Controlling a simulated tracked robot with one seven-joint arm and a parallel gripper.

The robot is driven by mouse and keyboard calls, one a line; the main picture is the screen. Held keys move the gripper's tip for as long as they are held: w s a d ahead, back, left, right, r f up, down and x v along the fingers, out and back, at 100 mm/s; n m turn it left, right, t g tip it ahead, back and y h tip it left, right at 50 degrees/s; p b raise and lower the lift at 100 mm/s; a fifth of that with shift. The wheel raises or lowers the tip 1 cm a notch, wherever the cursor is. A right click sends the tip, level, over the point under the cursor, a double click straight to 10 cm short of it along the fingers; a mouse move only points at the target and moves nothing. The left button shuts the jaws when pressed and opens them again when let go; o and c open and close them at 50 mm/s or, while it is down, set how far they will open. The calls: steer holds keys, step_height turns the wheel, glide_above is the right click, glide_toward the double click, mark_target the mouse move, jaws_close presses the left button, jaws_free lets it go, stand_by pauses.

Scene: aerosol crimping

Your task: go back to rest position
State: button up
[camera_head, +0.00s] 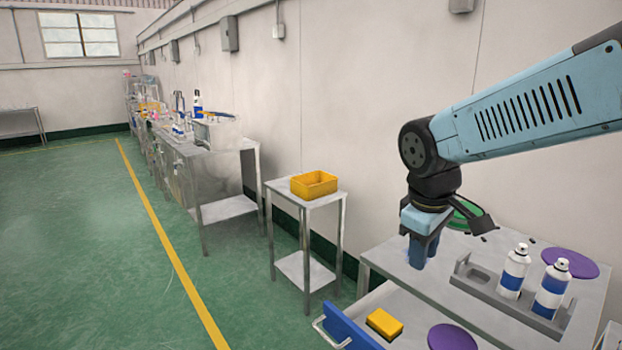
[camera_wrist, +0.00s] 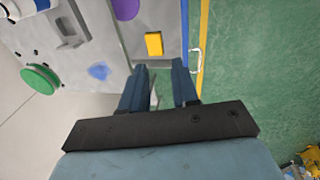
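My gripper (camera_head: 423,262) hangs downward over the left end of the steel workbench (camera_head: 393,262) in the head view. In the wrist view its two fingers (camera_wrist: 159,66) stand apart with nothing between them, so it is open and empty. Two white and blue spray cans (camera_head: 514,272) (camera_head: 551,289) stand upright in a grey rack (camera_head: 484,283), to the right of my gripper. The rack also shows in the wrist view (camera_wrist: 72,40).
An open drawer with a blue front (camera_head: 345,333) holds a yellow block (camera_head: 384,323) and a purple disc (camera_head: 453,338). Another purple disc (camera_head: 570,264) and a green round part (camera_head: 472,214) are at the bench. A yellow bin (camera_head: 314,185) sits on a side table; floor at left is clear.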

steer(key=s+d+r+m+t+y, duration=0.1)
steer(key=s+d+r+m+t, duration=0.2)
steer(key=s+r+m, duration=0.2)
steer(key=shift+s+d+r+m+t, duration=0.35)
steer(key=shift+s+m, duration=0.15)
steer(key=shift+m, duration=1.1)
